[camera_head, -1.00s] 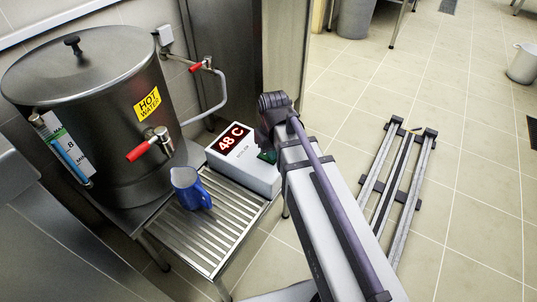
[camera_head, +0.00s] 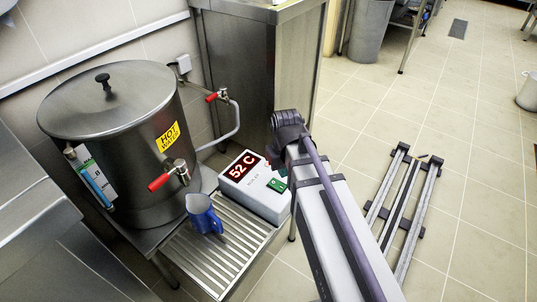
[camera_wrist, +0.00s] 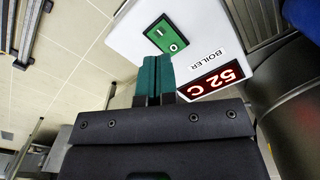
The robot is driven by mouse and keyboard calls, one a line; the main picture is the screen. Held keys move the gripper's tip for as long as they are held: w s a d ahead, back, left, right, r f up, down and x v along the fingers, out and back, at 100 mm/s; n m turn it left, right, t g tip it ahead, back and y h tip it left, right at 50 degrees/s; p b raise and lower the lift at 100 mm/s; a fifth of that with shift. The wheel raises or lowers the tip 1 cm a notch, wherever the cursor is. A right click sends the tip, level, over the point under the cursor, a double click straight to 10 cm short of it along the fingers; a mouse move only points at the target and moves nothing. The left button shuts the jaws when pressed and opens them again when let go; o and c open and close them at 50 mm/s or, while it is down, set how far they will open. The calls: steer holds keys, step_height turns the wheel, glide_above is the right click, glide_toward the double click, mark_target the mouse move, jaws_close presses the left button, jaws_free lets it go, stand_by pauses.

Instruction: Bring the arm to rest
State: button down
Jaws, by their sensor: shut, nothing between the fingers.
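My arm (camera_head: 335,225) reaches up from the bottom of the head view, and its dark wrist end is by the white boiler control box (camera_head: 256,186). My gripper (camera_wrist: 155,62) shows in the wrist view with its teal fingers together and nothing between them. In that view the fingertips appear just below the box's green switch (camera_wrist: 165,34). The gap between them and the box is hard to judge. The box's red display (camera_head: 243,165) reads 52 C. In the head view the fingers are mostly hidden by the wrist.
A steel hot water boiler (camera_head: 120,150) with red-handled taps stands left. A blue jug (camera_head: 203,213) stands on the slatted steel rack (camera_head: 190,262) below the front tap. A steel cabinet (camera_head: 255,70) is behind. Floor rails (camera_head: 405,210) lie right, with open tiled floor beyond.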

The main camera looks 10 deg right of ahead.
steer(key=s+r+m+p, duration=0.2)
steer(key=s+r+p, duration=0.5)
steer(key=r, duration=0.1)
step_height(320, 180, up, 32)
steer(key=p, duration=3.2)
steer(key=shift+w+r+p, duration=0.2)
steer(key=shift+p, duration=0.1)
